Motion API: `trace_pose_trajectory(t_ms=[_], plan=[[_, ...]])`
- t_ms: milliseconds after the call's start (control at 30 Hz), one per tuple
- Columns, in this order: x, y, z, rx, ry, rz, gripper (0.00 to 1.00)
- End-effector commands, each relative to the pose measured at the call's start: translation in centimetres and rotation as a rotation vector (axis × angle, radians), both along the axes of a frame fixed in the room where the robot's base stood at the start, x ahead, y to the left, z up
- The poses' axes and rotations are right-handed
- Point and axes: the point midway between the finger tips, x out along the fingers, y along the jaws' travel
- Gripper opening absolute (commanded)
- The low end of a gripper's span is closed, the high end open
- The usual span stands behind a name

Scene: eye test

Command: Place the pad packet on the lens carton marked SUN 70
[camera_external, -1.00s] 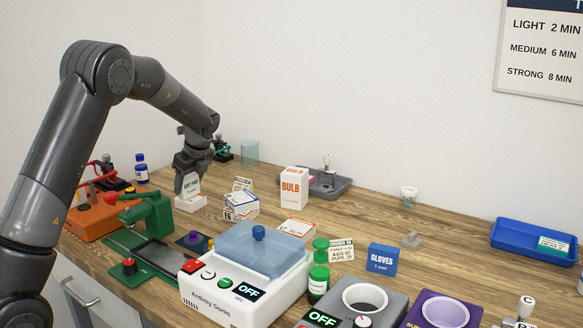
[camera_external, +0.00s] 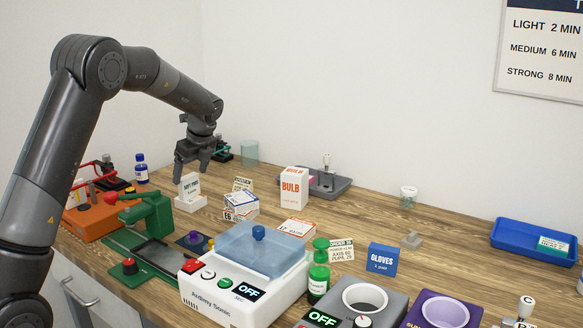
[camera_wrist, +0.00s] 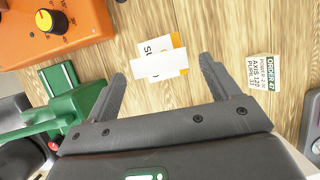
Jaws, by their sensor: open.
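The pad packet (camera_external: 189,186), a small white upright packet with dark lettering, stands on a low white carton (camera_external: 190,204) at the table's left. In the wrist view, the packet's white top (camera_wrist: 160,63) covers part of the carton (camera_wrist: 149,46), which has an orange part; only the letters "SU" show, and the number is hidden. My gripper (camera_external: 190,177) is above the packet, with its fingers open. In the wrist view, the open fingers of my gripper (camera_wrist: 163,80) lie to either side of the packet, apart from it.
An orange device (camera_external: 98,215) and a green press (camera_external: 150,215) stand left and in front. Blue-and-white cartons (camera_external: 241,204) and order cards stand to the right, and a BULB box (camera_external: 294,187) farther right. In the wrist view, an order card (camera_wrist: 261,72) lies right of the fingers.

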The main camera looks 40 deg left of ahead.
Motion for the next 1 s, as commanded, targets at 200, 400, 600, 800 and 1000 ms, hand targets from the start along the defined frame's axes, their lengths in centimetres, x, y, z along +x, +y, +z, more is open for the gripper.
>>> trace_pose_trajectory(t_ms=[200, 400, 600, 800, 1000], plan=[[0.1, -1.8, 4.5, 0.0, -0.004, -0.001, 0.81], [0.0, -2.8, 6.8, 0.0, -0.002, 0.0, 0.81], [0.0, -3.1, 7.4, 0.0, 0.0, 0.001, 0.81], [-1.6, -4.0, 8.9, -0.025, -0.056, 0.064, 0.81], [-6.8, -7.2, 12.5, -0.115, -0.215, 0.277, 0.81]])
